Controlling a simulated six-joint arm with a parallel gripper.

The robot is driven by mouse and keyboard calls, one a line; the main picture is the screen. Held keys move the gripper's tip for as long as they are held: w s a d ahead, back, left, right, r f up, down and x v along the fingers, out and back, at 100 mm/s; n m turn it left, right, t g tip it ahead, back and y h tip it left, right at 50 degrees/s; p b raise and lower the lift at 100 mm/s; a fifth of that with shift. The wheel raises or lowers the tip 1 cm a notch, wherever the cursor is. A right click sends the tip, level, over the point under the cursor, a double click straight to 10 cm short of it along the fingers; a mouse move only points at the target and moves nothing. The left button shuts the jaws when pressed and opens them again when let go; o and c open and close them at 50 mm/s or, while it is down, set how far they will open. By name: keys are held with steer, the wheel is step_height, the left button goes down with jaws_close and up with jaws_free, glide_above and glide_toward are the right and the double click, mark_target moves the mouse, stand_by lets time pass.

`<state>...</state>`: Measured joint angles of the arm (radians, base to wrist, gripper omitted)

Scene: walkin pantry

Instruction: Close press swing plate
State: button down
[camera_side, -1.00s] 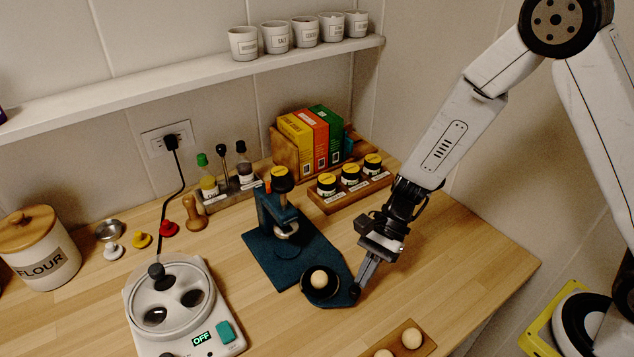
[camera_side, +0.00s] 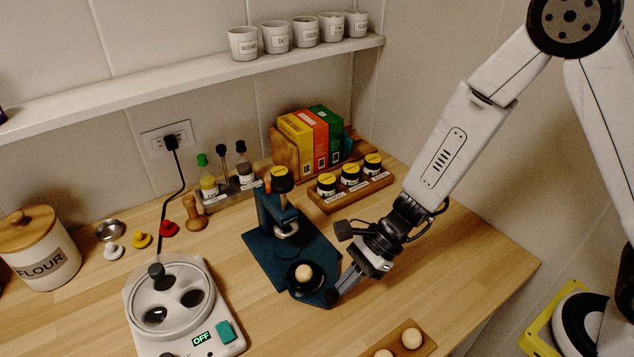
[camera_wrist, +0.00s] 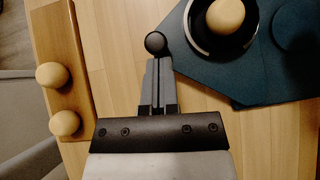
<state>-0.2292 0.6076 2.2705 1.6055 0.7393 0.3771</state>
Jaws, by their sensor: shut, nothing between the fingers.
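The dark teal press (camera_side: 272,214) stands on its base plate (camera_side: 262,262) mid-counter. Its swing plate (camera_side: 318,297) sticks out toward the front, carrying a black round cup (camera_side: 294,288) with a pale dough ball (camera_side: 304,273) in it. The swing plate also shows in the wrist view (camera_wrist: 245,85), with the ball (camera_wrist: 226,15). A black round knob (camera_wrist: 156,43) sits at the plate's outer edge. My gripper (camera_side: 338,293) is shut and empty, low beside that edge. In the wrist view its fingertips (camera_wrist: 159,65) are right at the knob; contact is not certain.
A wooden board (camera_side: 407,346) with dough balls lies in front. A hot plate appliance (camera_side: 178,318) reading OFF stands at left. A jar rack (camera_side: 352,193) and bottles (camera_side: 226,186) stand behind the press. The counter to the right is clear.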

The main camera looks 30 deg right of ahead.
mark_target(290, 270)
steer(key=shift+w+a+m+t, duration=0.3)
steer(key=shift+a+m+t, duration=0.3)
steer(key=shift+m, duration=0.1)
steer(key=shift+w+a+m+t, duration=0.25)
steer(key=shift+a+m+t, duration=0.25)
steer(key=shift+a+m, duration=0.15)
steer(key=shift+w+a, duration=1.55)
steer(key=shift+w, duration=0.15)
steer(key=shift+w+a, duration=0.55)
steer(key=shift+w, duration=0.35)
steer(key=shift+w+a, duration=0.15)
steer(key=shift+w, duration=0.65)
